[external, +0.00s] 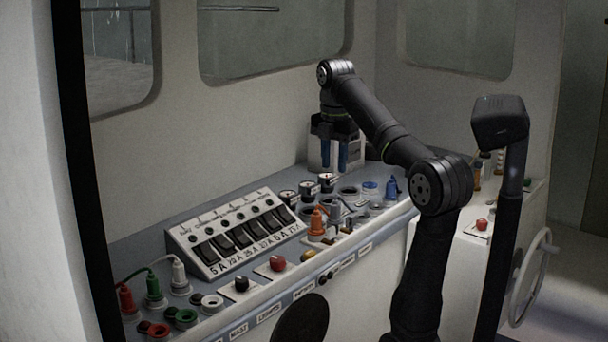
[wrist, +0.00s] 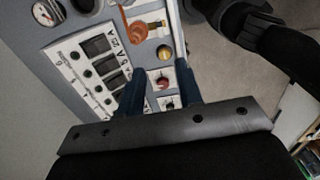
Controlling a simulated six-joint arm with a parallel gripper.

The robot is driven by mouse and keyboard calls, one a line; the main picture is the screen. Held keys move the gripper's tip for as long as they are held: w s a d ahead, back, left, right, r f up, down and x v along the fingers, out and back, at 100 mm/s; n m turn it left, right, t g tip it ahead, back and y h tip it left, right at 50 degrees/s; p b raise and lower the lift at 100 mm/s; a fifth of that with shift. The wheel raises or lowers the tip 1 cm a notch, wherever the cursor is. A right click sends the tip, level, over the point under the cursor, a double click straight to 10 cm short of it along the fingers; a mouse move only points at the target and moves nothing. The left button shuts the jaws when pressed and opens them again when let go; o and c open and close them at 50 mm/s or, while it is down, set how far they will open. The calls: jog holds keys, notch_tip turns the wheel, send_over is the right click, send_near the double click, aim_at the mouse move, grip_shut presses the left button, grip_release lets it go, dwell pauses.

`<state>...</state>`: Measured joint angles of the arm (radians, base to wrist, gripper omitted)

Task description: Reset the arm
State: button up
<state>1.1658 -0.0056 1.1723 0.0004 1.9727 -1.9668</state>
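My gripper (external: 335,154) hangs pointing down over the back part of the console, in front of the wall. Its two blue fingers are apart with nothing seen between them in the external view. In the wrist view my gripper (wrist: 158,95) also shows its two fingers spread, with only the panel and its buttons beyond them.
The console (external: 150,236) carries a breaker panel (external: 235,232), gauges (external: 326,180), an orange plug (external: 317,222), a blue plug (external: 391,187), a red button (external: 277,264), and red, green and white plugs at the left. A handwheel (external: 533,277) stands at right. Space above the console is clear.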

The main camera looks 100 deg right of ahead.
aim_at(333, 227)
jog(key=shift+f, duration=0.1)
dwell(0.5)
notch_tip(333, 227, down, 17)
jog(key=shift+f, duration=0.15)
dwell(0.4)
